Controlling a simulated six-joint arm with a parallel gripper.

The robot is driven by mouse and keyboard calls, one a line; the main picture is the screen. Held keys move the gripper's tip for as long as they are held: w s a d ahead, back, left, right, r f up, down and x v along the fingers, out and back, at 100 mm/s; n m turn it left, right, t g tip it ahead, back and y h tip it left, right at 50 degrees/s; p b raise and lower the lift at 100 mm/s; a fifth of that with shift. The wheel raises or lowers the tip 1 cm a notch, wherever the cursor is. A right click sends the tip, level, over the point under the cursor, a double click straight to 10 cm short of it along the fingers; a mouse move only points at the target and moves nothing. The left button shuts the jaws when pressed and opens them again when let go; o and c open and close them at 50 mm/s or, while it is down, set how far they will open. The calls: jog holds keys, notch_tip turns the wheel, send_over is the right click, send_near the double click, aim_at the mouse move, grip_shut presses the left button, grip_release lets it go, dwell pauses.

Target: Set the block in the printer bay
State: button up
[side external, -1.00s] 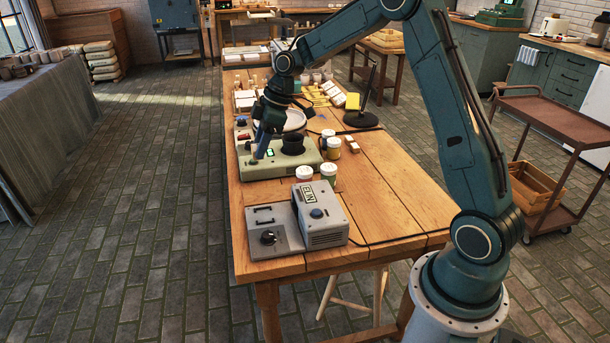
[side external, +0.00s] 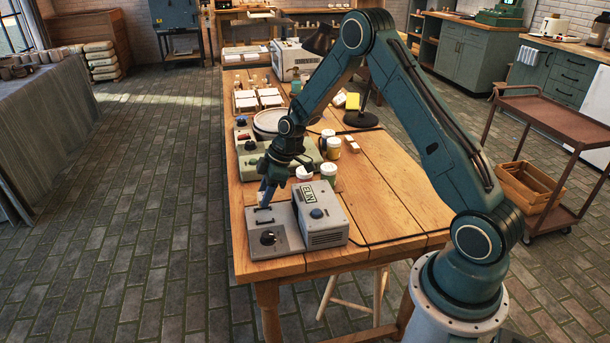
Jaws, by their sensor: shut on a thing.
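The grey machine with a labelled housing (side external: 320,214), which I take for the printer, stands at the near end of the wooden table. Its lower left deck (side external: 284,236) has a black knob and a dark slot or handle near its back. My gripper (side external: 265,203) points down just above the back of this deck, beside the tall housing. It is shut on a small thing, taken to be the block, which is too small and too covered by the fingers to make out. I cannot tell whether it touches the deck.
A pale green control box (side external: 248,166) stands behind the printer, partly hidden by my arm. Paint jars (side external: 328,172) stand close to the printer's back right. A round white plate (side external: 270,121) lies farther back. A black cable (side external: 385,241) crosses the table; the right front is otherwise clear.

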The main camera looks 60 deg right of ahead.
aim_at(264, 216)
jog(key=shift+f, duration=0.25)
jog(key=shift+f, duration=2.1)
jog(key=shift+f, duration=0.45)
